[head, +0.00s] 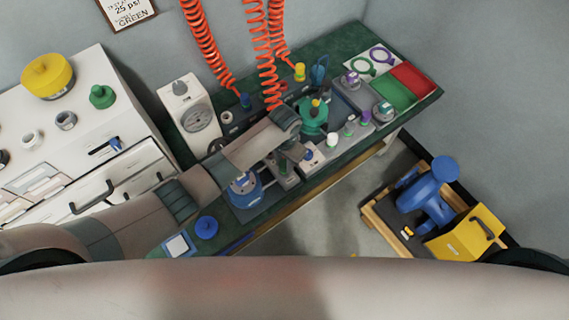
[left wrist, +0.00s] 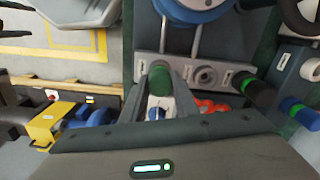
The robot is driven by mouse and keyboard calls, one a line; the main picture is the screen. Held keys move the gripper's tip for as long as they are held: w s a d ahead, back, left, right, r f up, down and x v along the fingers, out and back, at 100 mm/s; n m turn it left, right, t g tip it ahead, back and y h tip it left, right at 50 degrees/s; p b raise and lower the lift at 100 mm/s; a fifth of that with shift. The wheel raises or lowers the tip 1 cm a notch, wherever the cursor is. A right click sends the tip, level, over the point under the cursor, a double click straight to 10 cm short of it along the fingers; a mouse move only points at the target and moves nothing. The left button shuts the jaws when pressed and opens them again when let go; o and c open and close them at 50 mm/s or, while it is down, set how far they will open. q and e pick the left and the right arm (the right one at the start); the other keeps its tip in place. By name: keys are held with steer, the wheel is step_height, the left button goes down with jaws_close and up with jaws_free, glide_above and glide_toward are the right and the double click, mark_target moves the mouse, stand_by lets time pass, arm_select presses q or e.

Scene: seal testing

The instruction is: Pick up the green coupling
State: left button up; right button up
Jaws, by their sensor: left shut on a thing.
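The green coupling (left wrist: 158,74) is at the fingertips of my left gripper (left wrist: 161,92) in the left wrist view, between its two grey fingers. The gripper is shut on it. A grey strip with white labels and a round socket (left wrist: 205,75) lies right beside it; I cannot tell whether the coupling touches the strip. In the head view my left gripper (head: 293,150) is over the middle of the green bench, and its wrist hides part of the bench. My right gripper is not in view.
Orange coiled hoses (head: 203,45) hang over the bench, with blue (head: 246,101) and yellow (head: 299,72) ends. A blue round fixture (head: 244,188) stands near the front edge. A gauge box (head: 190,118) stands at the back. A wooden pallet (head: 378,215) is on the floor at right.

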arm_select(q)
steer(key=shift+r, duration=0.15)
steer(key=shift+r, duration=0.55)
steer(key=r+b, duration=0.1)
steer(key=d+r, duration=0.1)
steer(key=r, duration=0.1)
steer(key=shift+d+b, duration=0.2)
steer(key=shift+b, duration=0.15)
steer(key=s+d+r+b, duration=0.1)
steer(key=d+r+b, duration=0.2)
steer(key=d+r, duration=0.3)
steer(key=d, duration=0.4)
steer(key=shift+s+r, duration=0.3)
steer(key=shift+s, duration=0.05)
